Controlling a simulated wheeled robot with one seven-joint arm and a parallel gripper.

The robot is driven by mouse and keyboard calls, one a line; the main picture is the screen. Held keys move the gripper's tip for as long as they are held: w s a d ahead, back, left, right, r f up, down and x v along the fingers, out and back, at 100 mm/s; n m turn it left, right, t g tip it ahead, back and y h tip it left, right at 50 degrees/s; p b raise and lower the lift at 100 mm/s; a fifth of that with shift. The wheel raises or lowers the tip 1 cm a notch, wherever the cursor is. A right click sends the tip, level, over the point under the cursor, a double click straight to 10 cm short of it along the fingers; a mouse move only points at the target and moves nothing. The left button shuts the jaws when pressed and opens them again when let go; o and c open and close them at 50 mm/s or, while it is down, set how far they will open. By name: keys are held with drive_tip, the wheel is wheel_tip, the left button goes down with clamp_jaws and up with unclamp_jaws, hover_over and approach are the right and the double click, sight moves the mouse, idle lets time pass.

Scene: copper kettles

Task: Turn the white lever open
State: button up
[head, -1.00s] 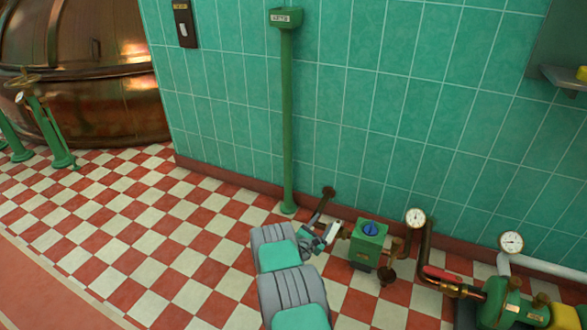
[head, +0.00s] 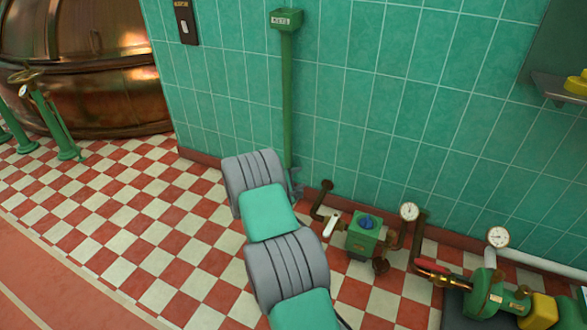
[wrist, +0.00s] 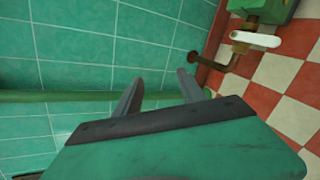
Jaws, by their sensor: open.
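The white lever (head: 331,224) sits on a brown pipe low by the wall, just left of a green box with a blue knob (head: 366,223). It also shows in the upper right of the wrist view (wrist: 255,39), lying across the picture on a brass valve body (wrist: 240,47). My gripper (head: 296,183) is up and to the left of the lever in the head view, partly hidden by my arm. In the wrist view its two fingers (wrist: 159,88) are apart with nothing between them. They do not touch the lever.
A green post (head: 288,100) stands against the tiled wall, close behind my gripper. Right of the lever are pressure gauges (head: 409,211), pipes and a green pump (head: 487,293). A copper kettle (head: 85,60) is at the far left.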

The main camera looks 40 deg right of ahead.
drive_tip(key=shift+w+a+r+m+y+p, duration=0.15)
drive_tip(key=shift+a+r+m+p, duration=0.1)
drive_tip(key=shift+a+r, duration=0.4)
drive_tip(key=shift+w+a+r+m+y+p, duration=0.15)
drive_tip(key=shift+a+r+m, duration=0.15)
drive_tip(key=shift+r, duration=0.55)
